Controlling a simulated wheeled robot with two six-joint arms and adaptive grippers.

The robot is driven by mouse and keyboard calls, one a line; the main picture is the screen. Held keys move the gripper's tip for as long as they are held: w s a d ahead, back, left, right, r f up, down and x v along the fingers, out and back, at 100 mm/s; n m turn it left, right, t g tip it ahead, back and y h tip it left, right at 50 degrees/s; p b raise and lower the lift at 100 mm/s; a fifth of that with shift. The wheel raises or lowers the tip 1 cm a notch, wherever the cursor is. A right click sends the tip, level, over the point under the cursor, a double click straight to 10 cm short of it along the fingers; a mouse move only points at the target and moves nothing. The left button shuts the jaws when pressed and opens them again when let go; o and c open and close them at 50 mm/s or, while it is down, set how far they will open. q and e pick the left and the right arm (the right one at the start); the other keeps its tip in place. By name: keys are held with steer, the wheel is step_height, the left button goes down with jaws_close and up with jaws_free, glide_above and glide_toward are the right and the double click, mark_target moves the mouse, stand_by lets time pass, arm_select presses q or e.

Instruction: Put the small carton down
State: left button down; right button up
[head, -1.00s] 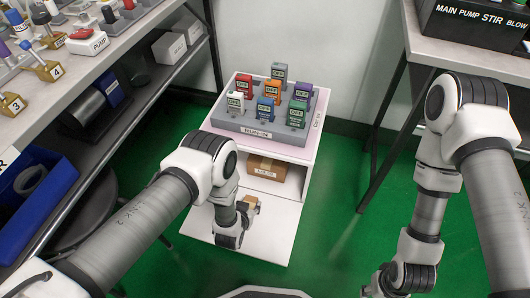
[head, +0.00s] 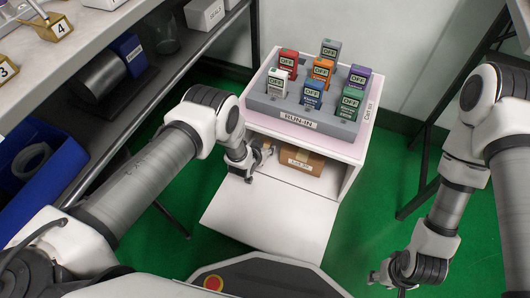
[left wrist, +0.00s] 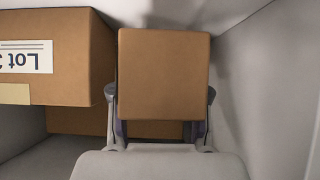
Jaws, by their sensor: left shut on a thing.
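My left gripper (left wrist: 160,110) is shut on the small carton (left wrist: 163,73), a plain brown box between its fingers. In the head view this gripper (head: 254,166) is at the left of the cabinet's open compartment, and the carton is mostly hidden there. The white cabinet (head: 345,150) has its front flap (head: 270,220) folded down. A larger labelled carton (left wrist: 50,50) is to the left of the small one in the wrist view. I cannot tell whether the small carton touches a surface. My right gripper (head: 385,282) is at the lower right, far from the cabinet; its fingers are unclear.
On the cabinet's top, a grey RUN-IN rack (head: 330,127) holds several coloured testers. A cabinet wall (left wrist: 255,90) is close to the right of the held carton. Another brown box surface (left wrist: 85,121) shows lower down. A shelf unit (head: 170,70) stands left.

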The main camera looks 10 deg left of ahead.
arm_select(q)
steer(key=f+b, duration=0.1)
steer(key=w+f+b, duration=0.1)
steer(key=f+b, duration=0.1)
steer(key=shift+w+a+f, duration=0.15)
steer(key=shift+w+a, duration=0.1)
steer(key=shift+f, duration=0.35)
steer(key=shift+r, duration=0.25)
steer(key=shift+f, duration=0.25)
steer(key=c, duration=0.6)
jaws_free()
steer(key=shift+o, duration=0.2)
steer(key=shift+r, duration=0.1)
